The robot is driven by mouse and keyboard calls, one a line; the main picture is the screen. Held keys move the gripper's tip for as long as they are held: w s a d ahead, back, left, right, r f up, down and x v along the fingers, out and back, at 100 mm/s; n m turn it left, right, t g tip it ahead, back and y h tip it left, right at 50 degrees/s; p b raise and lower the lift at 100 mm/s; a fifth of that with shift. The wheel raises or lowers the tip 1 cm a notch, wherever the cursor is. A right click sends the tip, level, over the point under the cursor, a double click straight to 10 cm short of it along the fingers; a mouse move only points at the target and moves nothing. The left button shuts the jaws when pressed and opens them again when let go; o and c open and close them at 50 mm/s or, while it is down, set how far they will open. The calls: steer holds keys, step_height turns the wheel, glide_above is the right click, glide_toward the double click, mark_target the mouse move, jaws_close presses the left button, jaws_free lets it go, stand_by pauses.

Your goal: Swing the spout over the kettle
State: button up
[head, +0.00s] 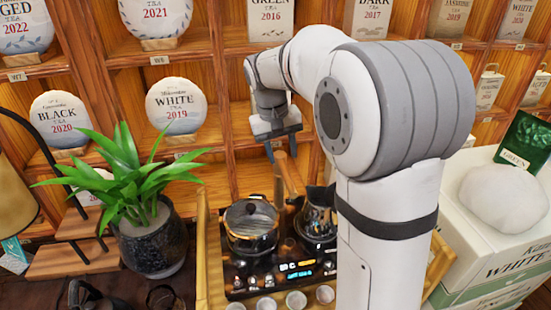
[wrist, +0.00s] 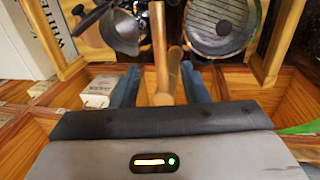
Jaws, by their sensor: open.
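My gripper (head: 283,147) is open above the tea stove in the head view, with its fingers pointing down. In the wrist view two wooden bars (wrist: 159,40) stand between the open fingers (wrist: 160,88), with gaps on both sides. In the head view a wooden upright (head: 279,187) and a slanted wooden piece (head: 291,174) rise below the fingers; I cannot tell which is the spout. A dark metal vessel (head: 318,217), likely the kettle, stands on the right of the stove, partly hidden by my arm. A lidded glass pot (head: 252,228) stands on the left.
The stove panel (head: 275,270) has lit displays, with several small cups (head: 296,300) in front. A potted plant (head: 150,235) stands at left. White boxes (head: 490,235) stand at right. Wooden shelves with tea cakes (head: 177,106) close off the back.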

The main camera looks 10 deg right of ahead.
mark_target(287, 175)
steer(key=f, duration=0.2)
steer(key=d+f, duration=0.1)
steer(key=f, duration=0.2)
steer(key=w+f, duration=0.1)
steer(key=f, duration=0.1)
steer(key=shift+d+f+p, duration=0.2)
steer(key=shift+f+p, duration=0.05)
steer(key=shift+p, duration=0.1)
jaws_close()
